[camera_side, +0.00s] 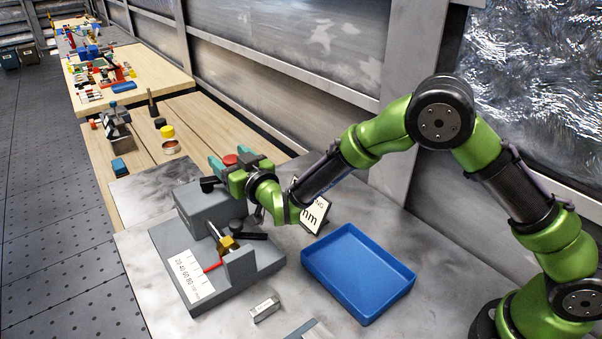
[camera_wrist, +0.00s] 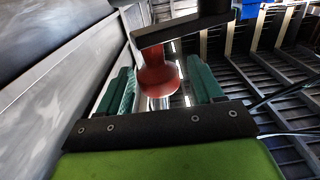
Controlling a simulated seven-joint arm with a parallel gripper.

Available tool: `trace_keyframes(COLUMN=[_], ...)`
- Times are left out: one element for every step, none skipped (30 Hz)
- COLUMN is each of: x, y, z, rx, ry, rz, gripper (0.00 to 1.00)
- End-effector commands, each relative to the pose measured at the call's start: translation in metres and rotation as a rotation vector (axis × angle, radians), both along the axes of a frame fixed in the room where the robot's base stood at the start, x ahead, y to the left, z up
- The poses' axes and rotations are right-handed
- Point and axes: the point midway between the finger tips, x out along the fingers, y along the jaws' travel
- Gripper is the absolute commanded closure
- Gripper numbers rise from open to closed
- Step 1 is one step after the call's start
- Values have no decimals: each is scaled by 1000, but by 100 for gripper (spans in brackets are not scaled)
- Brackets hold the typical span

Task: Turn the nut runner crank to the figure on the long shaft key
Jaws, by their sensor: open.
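The nut runner is a grey machine (camera_side: 205,207) on a grey base, with a white scale plate (camera_side: 188,276) and a red pointer (camera_side: 213,267) beside it. Its black crank arm (camera_side: 208,184) carries a red knob (camera_side: 231,159). My gripper (camera_side: 238,165) is at the knob, with its teal fingers apart. In the wrist view the red knob (camera_wrist: 157,78) stands between the open fingers of my gripper (camera_wrist: 160,85), with gaps on both sides, and the crank arm (camera_wrist: 185,30) crosses above. A small silver labelled block (camera_side: 264,309), possibly a key, lies in front; its figure is unreadable.
A blue tray (camera_side: 358,272) lies right of the machine, and a sign card (camera_side: 313,213) ending in "nm" stands behind it. A black lever (camera_side: 250,236) and brass part (camera_side: 228,243) sit on the base. Other bench items, including a yellow-lidded can (camera_side: 167,132), lie farther back.

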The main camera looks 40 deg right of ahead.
Motion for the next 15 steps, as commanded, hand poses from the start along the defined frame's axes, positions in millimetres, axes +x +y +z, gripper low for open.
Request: trace_keyframes(x=[0, 0, 0, 0, 0, 0, 0, 0, 0, 0, 0, 0, 0, 0, 0], y=[0, 0, 0, 0, 0, 0, 0, 0, 0, 0, 0, 0, 0, 0, 0], z=[0, 0, 0, 0, 0, 0, 0, 0, 0, 0, 0, 0, 0, 0, 0], rx=[0, 0, 0, 0, 0, 0, 0, 0, 1, 1, 1, 1, 1, 1, 1], ry=[0, 0, 0, 0, 0, 0, 0, 0, 0, 0, 0, 0, 0, 0, 0], rz=[0, 0, 0, 0, 0, 0, 0, 0, 0, 0, 0, 0, 0, 0, 0], gripper=[34, 34, 34, 34, 34, 40, 45, 49, 55, 60, 65, 71, 75, 80, 86])
